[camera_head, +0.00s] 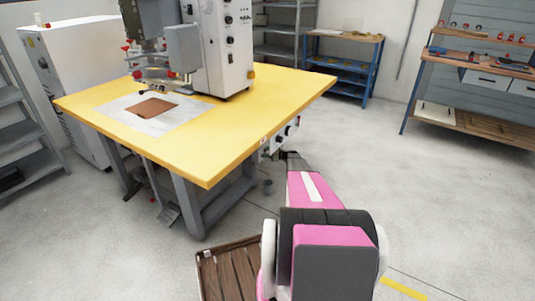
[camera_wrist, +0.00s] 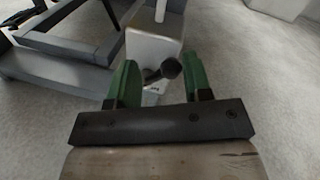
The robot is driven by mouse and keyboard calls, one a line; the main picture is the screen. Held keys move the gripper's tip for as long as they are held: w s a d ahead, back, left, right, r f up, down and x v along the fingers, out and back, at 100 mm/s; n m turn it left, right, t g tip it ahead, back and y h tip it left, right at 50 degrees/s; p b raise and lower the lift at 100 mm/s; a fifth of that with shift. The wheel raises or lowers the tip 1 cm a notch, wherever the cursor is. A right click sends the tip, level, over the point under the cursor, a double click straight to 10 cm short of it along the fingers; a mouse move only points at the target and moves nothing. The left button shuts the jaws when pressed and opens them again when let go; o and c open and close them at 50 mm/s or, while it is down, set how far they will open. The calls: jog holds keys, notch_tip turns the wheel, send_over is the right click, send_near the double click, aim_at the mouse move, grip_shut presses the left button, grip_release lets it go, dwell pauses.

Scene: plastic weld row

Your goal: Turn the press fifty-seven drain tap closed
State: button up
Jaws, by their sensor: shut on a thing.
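In the wrist view, the dark rounded tap handle (camera_wrist: 170,68) sits between the two green fingers of my gripper (camera_wrist: 158,74). It stands in front of a pale panel or box (camera_wrist: 152,48). My gripper is shut on this handle; the exact contact is hard to see. In the head view, my gripper (camera_head: 291,156) is just below the right edge of the yellow table, by a small white box with dark knobs (camera_head: 284,136). The tap itself is hidden or too small there. The tap's label cannot be read.
The yellow table (camera_head: 270,108) carries a white press machine (camera_head: 226,50) and a brown sheet on a pale plate (camera_head: 190,122). Grey table legs (camera_head: 187,205) stand left of my arm. A wooden pallet (camera_head: 228,275) lies close below. The floor to the right is clear.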

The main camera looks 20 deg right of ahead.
jog(key=n, duration=0.2)
jog(key=n+h, duration=0.1)
jog(key=shift+s+a+f, duration=0.15)
jog(key=shift+s+a, duration=0.25)
jog(key=shift+s+a+n+h, duration=0.15)
jog(key=shift+a+n+h, duration=0.05)
jog(key=shift+n, duration=0.65)
jog(key=shift+s+a+n+h, duration=0.1)
jog(key=shift+a+n+h, duration=0.1)
jog(key=shift+n, duration=0.65)
jog(key=shift+d, duration=0.1)
jog(key=o, duration=0.9)
jog(key=shift+f, duration=0.1)
jog(key=shift+o, duration=0.2)
jog(key=shift+r, duration=0.2)
jog(key=v, duration=1)
jog(key=shift+s+d, duration=0.2)
jog(key=shift+s, duration=0.15)
